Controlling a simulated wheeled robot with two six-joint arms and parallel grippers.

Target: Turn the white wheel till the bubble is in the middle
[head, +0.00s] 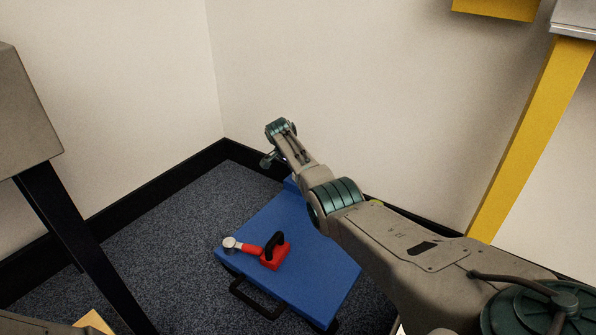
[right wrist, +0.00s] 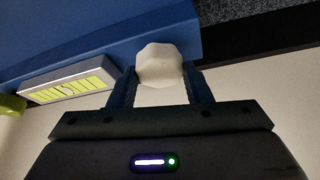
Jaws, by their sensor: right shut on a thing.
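The white wheel (right wrist: 160,64) is a small faceted knob at the edge of a blue surface in the right wrist view. My right gripper (right wrist: 166,78) is shut on it, with one dark blue finger on each side. A level with a yellow-green striped vial (right wrist: 68,90) in a pale frame lies left of the wheel. A small mark near the vial's middle looks like the bubble, but it is too small to be sure. In the head view my right arm reaches over the blue case, and the wheel and vial do not show. My left gripper is not in view.
The blue case (head: 310,245) lies on dark carpet in a wall corner. A red toggle clamp (head: 275,254) with a white tip sits on it, and a black handle (head: 250,298) is at its front. A yellow post (head: 530,140) stands right; a dark leg (head: 85,250) stands left.

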